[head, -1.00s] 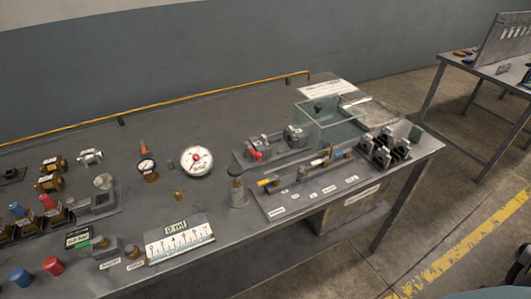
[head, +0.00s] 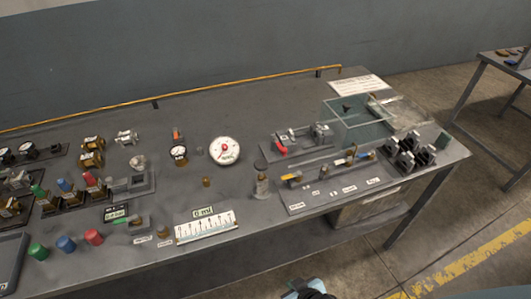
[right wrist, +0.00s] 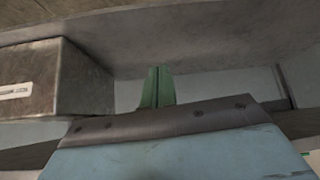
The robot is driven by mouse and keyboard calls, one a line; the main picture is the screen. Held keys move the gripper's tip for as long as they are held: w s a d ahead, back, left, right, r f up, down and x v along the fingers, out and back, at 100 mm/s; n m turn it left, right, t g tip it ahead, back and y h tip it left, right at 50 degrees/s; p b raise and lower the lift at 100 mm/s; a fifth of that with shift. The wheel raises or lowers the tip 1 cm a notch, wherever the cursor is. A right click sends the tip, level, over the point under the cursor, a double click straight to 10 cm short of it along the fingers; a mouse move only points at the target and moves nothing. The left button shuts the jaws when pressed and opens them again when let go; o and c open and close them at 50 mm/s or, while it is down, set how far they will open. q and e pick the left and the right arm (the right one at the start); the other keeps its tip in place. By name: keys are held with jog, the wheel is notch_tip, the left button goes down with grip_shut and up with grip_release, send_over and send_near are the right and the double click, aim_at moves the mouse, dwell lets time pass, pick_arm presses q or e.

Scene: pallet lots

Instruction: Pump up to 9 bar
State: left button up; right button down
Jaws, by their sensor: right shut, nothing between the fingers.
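A large white round gauge (head: 224,151) with a red centre lies on the grey bench. Its reading is too small to tell. Part of my right arm shows at the bottom edge of the head view, in front of the bench and away from these things. My left gripper is out of view.
A clear tank (head: 352,124) stands at the bench's right, with a valve assembly having a red handle (head: 281,148) beside it. A strip with coloured levers (head: 292,177) lies in front. A white scale plate (head: 206,228) and coloured caps (head: 66,243) are near the front edge.

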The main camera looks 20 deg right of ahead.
jog(key=w+r+t, duration=0.1)
jog(key=w+r, duration=0.1)
jog(key=r, duration=0.3)
jog(key=w+a+r+t+p, duration=0.1)
jog(key=w+r, duration=0.2)
jog(key=r, duration=0.2)
jog(key=w+r+t+p, duration=0.1)
jog(key=w+r, duration=0.2)
jog(key=r, duration=0.2)
jog(key=shift+a+r+m, duration=0.3)
jog(key=shift+a+r, duration=0.05)
jog(key=shift+r, duration=0.05)
jog(key=w+r+t+p, duration=0.1)
jog(key=w+r+t, duration=0.1)
jog(key=r, duration=0.8)
jog(key=w+r+m+t+p, duration=0.1)
jog(key=w+r+t+p, duration=0.1)
jog(key=r, duration=0.9)
jog(key=shift+w+d, duration=0.3)
jog(key=shift+d, duration=0.1)
jog(key=shift+w, duration=0.1)
send_over(262, 165)
jog(key=s, duration=0.2)
notch_tip(262, 165, down, 2)
jog(key=shift+w+d+f, duration=0.1)
jog(key=shift+f, duration=1.05)
jog(key=shift+w+d+f, duration=0.1)
jog(key=shift+f, duration=1)
jog(key=shift+s, duration=0.1)
